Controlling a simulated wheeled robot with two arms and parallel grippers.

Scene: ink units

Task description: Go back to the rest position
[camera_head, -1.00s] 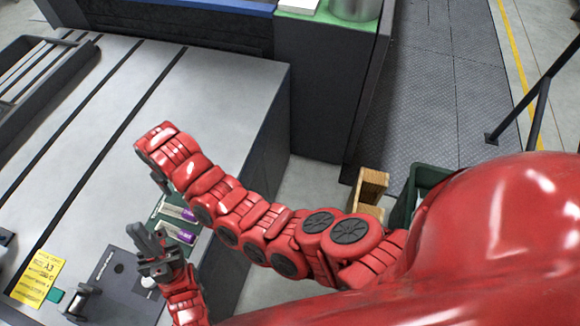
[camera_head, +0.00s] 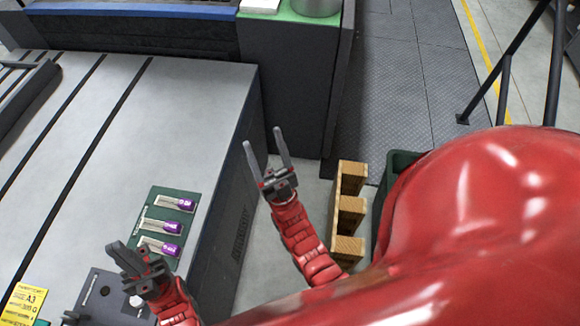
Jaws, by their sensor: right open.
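My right gripper (camera_head: 265,140) is open, with its two long grey fingers spread apart and nothing between them. It is over the gap between the grey table (camera_head: 180,90) and a wooden pallet. My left gripper (camera_head: 128,252) is at the lower left, above a dark grey plate on the table. I cannot tell whether its fingers are open or shut. No held object shows in it. Several ink units with purple ends, one of them here (camera_head: 172,204), lie on a green mat (camera_head: 164,191) between the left gripper and the table's right edge.
The wooden pallet (camera_head: 350,168) and a dark green bin (camera_head: 398,160) stand on the floor right of my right gripper. A yellow label (camera_head: 24,303) lies at lower left. A dark cabinet (camera_head: 290,75) stands behind. The table's middle is bare.

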